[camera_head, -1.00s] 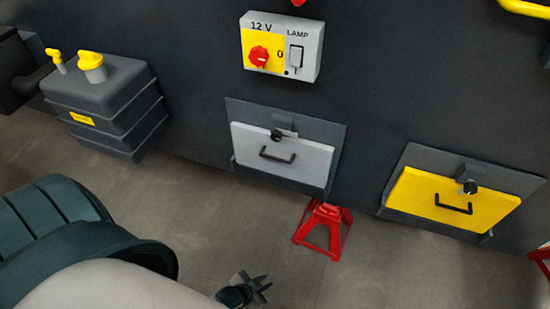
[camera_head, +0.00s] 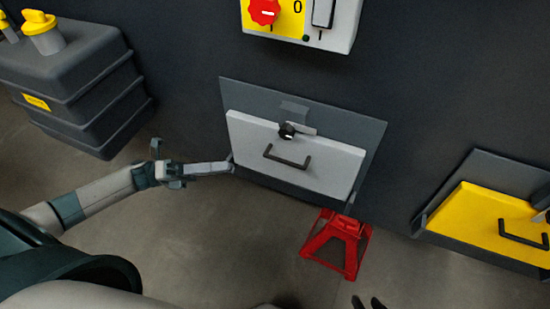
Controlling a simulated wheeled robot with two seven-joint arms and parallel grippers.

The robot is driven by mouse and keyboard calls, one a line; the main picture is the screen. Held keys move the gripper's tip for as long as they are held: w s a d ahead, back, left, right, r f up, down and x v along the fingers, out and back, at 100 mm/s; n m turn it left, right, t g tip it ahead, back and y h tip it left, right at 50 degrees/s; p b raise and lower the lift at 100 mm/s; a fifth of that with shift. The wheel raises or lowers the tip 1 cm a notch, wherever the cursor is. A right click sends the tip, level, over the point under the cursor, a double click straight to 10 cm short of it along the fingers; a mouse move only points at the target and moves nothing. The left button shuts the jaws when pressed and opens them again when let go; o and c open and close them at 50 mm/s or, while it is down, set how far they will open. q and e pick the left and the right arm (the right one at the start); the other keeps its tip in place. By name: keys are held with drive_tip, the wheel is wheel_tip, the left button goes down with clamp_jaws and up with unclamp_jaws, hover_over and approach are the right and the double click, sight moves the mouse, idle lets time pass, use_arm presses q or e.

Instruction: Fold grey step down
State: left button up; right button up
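The grey step (camera_head: 300,155) is a light grey panel folded up against its dark backing plate (camera_head: 345,122) on the chassis wall. It has a black handle (camera_head: 287,157) on its face and a black knob latch (camera_head: 287,131) at its top edge. My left gripper (camera_head: 228,166) reaches in from the left, its tip close to the step's lower left edge; I cannot tell whether it touches. Its finger spacing is unclear. At the bottom edge, two dark fingertips of my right gripper (camera_head: 367,303) show, apart, with nothing visible between them; the rest is out of frame.
A red jack stand (camera_head: 338,243) stands just below the step's right side. A yellow step (camera_head: 490,228) is at the right. A control box (camera_head: 335,22) is above, and a dark tank (camera_head: 70,80) is at the left.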

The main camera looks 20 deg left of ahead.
sight(286, 161)
use_arm(q)
drive_tip(key=shift+s+a+r+m+g, duration=0.1)
drive_tip(key=shift+s+r+m+g, duration=0.2)
drive_tip(key=shift+m, duration=0.1)
use_arm(e)
drive_tip(key=shift+a+r, duration=0.1)
drive_tip(key=shift+r, duration=0.1)
use_arm(q)
drive_tip(key=shift+w, duration=0.1)
